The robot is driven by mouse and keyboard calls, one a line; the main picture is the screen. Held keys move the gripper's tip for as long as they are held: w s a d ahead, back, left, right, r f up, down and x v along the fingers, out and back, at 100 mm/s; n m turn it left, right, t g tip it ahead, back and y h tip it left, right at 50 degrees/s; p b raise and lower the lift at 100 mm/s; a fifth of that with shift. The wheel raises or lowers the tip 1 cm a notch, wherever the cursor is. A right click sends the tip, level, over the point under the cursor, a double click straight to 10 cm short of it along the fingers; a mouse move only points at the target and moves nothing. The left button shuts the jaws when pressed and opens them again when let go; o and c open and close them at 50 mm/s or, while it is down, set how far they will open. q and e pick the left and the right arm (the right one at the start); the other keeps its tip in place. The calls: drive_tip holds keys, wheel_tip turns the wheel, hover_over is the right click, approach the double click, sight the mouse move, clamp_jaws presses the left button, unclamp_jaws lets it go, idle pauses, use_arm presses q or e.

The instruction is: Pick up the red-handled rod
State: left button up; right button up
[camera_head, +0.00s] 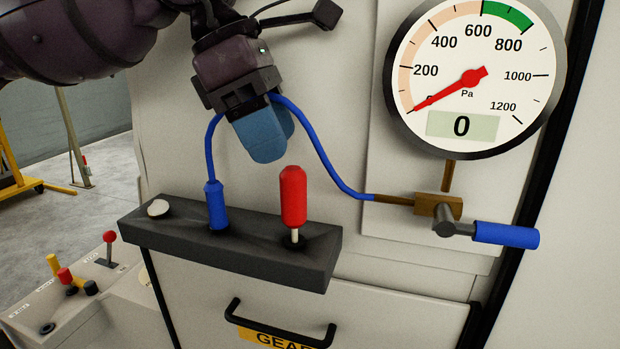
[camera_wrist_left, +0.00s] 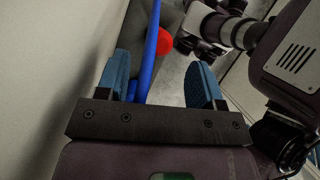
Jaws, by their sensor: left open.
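The red-handled rod (camera_head: 293,197) stands upright in a dark shelf block (camera_head: 230,245), its pale shaft entering a dark socket near the block's right end. My left gripper (camera_head: 272,150) is open, above and slightly left of the red handle, with its blue fingers pointing down. In the left wrist view, a round red end (camera_wrist_left: 165,42), which looks like the handle's top, shows beyond the space between the open fingers (camera_wrist_left: 160,62). A blue hose (camera_wrist_left: 150,50) also crosses that space. I see no contact with the handle. My right gripper is not recognisable in either view.
The blue hose (camera_head: 330,165) loops from a blue plug (camera_head: 216,205) on the block, behind my gripper, to a brass valve (camera_head: 437,206) with a blue lever. A round gauge (camera_head: 472,80) reads 0. A drawer handle (camera_head: 280,325) lies below the block.

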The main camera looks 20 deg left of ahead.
sight(287, 170)
use_arm(q)
drive_tip(key=shift+w+a+r, duration=0.2)
drive_tip(key=shift+r, duration=0.05)
drive_tip(key=shift+s, duration=0.2)
drive_tip(key=shift+d+f, duration=0.25)
drive_tip(key=shift+f, duration=0.45)
drive_tip(key=shift+d+f, duration=0.3)
drive_tip(key=shift+f, duration=0.35)
drive_tip(key=x, duration=0.3)
drive_tip(key=shift+f, duration=0.1)
drive_tip(key=shift+w+d+f, duration=0.1)
drive_tip(key=shift+d+f, duration=0.05)
drive_tip(key=shift+f, duration=0.3)
use_arm(e)
drive_tip(key=shift+w+r, duration=0.1)
drive_tip(key=shift+r, duration=0.2)
use_arm(q)
drive_tip(key=shift+c, duration=0.4)
